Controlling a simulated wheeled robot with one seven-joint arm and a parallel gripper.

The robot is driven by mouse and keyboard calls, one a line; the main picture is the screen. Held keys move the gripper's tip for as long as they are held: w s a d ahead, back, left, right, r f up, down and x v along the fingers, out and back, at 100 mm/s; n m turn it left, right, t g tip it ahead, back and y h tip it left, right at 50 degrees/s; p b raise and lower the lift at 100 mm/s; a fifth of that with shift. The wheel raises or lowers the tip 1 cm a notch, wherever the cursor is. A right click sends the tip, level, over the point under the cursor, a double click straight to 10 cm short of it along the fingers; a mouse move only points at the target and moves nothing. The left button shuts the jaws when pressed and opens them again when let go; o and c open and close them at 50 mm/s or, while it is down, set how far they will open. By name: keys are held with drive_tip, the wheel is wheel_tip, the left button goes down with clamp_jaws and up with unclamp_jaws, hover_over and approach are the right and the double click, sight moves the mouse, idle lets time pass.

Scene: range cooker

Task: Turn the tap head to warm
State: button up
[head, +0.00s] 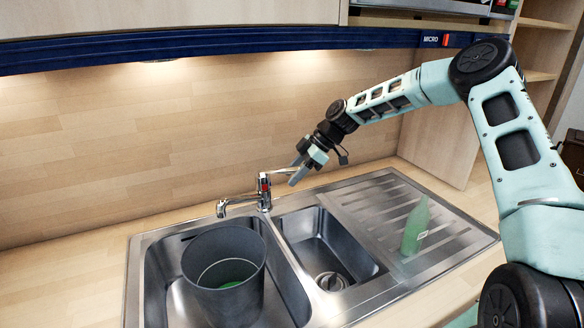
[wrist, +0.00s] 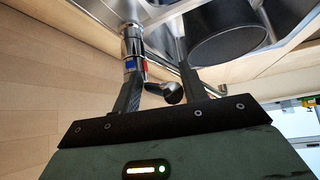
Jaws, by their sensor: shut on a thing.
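The chrome tap (head: 264,190) stands behind the sink with its spout pointing left. A red mark shows on its front in the head view, and red and blue marks show on it in the wrist view (wrist: 132,48). The tap head's lever (head: 282,171) sticks out to the right. My gripper (head: 298,170) is at the lever's end, shut on it. In the wrist view the lever's rounded end (wrist: 171,92) lies between the two fingers. Exact finger contact is hard to see.
A dark grey pot (head: 225,245) with something green inside stands in the left basin. The right basin (head: 320,240) looks empty apart from its drain. A green bottle (head: 415,228) stands on the drainboard. The wooden wall (head: 120,140) is close behind the tap.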

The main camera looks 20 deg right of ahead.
drive_tip(key=shift+s+a, duration=0.15)
drive_tip(key=shift+a, duration=0.3)
drive_tip(key=o, duration=0.3)
drive_tip(key=shift+s, duration=0.1)
drive_tip(key=o, duration=0.8)
drive_tip(key=shift+c, duration=0.2)
drive_tip(key=shift+d+r, duration=0.15)
drive_tip(key=shift+d, duration=0.05)
drive_tip(key=p+v, duration=0.3)
drive_tip(key=v, duration=0.3)
drive_tip(key=shift+d+r, duration=0.2)
drive_tip(key=shift+r, duration=0.05)
drive_tip(key=shift+c, duration=0.3)
